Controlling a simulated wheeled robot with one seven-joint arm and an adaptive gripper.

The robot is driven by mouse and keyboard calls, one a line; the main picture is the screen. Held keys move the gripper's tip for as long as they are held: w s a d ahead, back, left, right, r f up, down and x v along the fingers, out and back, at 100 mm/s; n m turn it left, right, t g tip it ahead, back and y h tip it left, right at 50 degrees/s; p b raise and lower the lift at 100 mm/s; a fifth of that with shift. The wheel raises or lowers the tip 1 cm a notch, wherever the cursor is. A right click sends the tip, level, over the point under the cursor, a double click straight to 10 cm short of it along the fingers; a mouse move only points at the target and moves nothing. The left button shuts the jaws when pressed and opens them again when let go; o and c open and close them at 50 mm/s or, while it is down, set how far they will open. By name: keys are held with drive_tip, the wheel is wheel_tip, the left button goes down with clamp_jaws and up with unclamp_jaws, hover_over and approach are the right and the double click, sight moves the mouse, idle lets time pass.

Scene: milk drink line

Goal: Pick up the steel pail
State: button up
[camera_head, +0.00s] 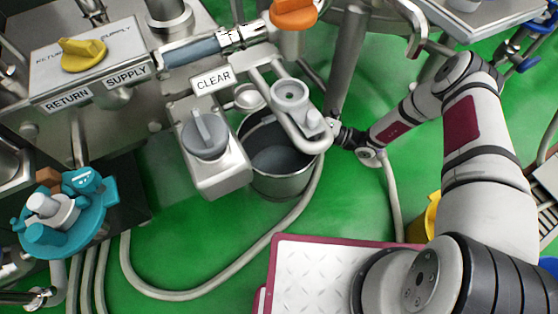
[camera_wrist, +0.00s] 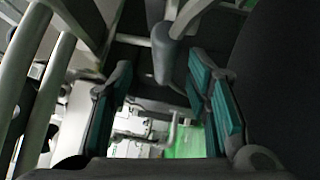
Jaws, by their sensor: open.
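The steel pail (camera_head: 280,187) stands on the green floor in the head view, below a steel bracket arm that hides part of its mouth. Its inside shows grey. My gripper (camera_head: 338,133) is just right of the pail's upper rim, partly hidden by the bracket arm's end. I cannot tell whether it touches the pail. In the wrist view my gripper (camera_wrist: 159,72) is open, with teal-padded fingers spread apart. A grey rounded bar reaches down between the fingers; I cannot tell which part it belongs to. The pail is not clearly recognisable there.
A teal fitting (camera_head: 65,238) is at left. A steel post (camera_head: 345,65) rises behind.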

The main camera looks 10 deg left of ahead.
sight(278, 114)
drive_tip(key=x, duration=0.2)
drive_tip(key=b+x, duration=0.1)
drive_tip(key=shift+a+f, duration=0.35)
drive_tip(key=shift+a, duration=0.1)
drive_tip(key=shift+w+a+r+b, duration=0.1)
drive_tip(key=shift+a+r+b, duration=0.1)
drive_tip(key=shift+a+b, duration=0.25)
clamp_jaws()
drive_tip(key=shift+a+r, duration=0.1)
drive_tip(key=shift+r, duration=0.15)
